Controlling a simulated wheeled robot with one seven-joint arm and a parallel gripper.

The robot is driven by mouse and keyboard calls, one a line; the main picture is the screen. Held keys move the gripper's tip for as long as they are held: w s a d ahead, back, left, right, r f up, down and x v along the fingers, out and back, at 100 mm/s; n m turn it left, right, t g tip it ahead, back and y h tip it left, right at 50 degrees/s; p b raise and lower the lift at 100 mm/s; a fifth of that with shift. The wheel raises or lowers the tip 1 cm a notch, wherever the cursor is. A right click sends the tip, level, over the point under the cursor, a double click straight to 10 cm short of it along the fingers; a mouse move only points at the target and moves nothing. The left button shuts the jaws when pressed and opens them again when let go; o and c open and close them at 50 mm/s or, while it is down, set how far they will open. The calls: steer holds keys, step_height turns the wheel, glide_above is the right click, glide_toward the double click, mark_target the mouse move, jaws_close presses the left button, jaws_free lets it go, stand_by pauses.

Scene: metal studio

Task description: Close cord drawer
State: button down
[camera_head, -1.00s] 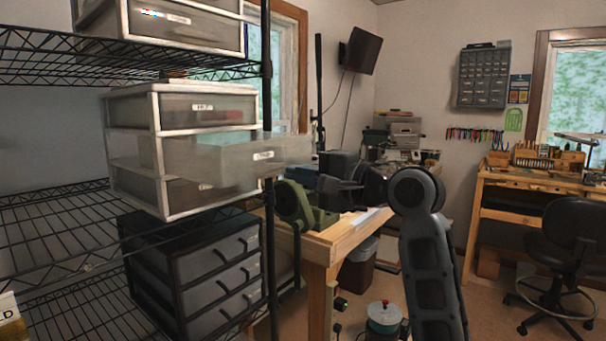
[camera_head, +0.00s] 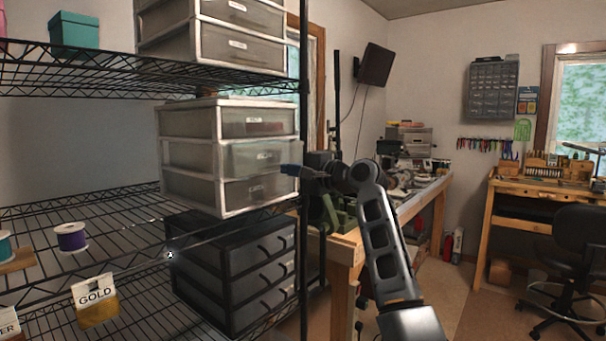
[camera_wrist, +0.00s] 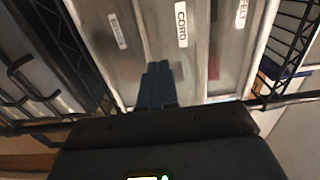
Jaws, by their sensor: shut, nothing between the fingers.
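The cord drawer (camera_head: 255,158) is the middle drawer of a white-framed, three-drawer plastic unit (camera_head: 188,122) on the wire shelf. Its front looks flush, or nearly so, with the drawers above and below. In the wrist view the cord drawer (camera_wrist: 180,55) shows its label "CORD" running sideways. My gripper (camera_head: 290,170) is at the right end of the drawer front. Its blue fingers (camera_wrist: 157,84) are shut and empty, with the tips at or very near the front; contact is not clear.
A black drawer unit (camera_head: 205,268) stands below and another white unit (camera_head: 215,40) above. A black shelf post (camera_head: 304,90) stands close beside my gripper. Spools (camera_head: 71,237) and a "GOLD" packet (camera_head: 95,300) are at left. A wooden workbench (camera_head: 350,250) is at right.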

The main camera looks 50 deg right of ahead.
mark_target(274, 165)
steer(key=w, duration=0.3)
steer(key=shift+w+a, duration=0.15)
steer(key=shift+w, duration=0.25)
steer(key=shift+r, duration=0.15)
steer(key=shift+w+a+r, duration=0.1)
steer(key=shift+r, duration=0.05)
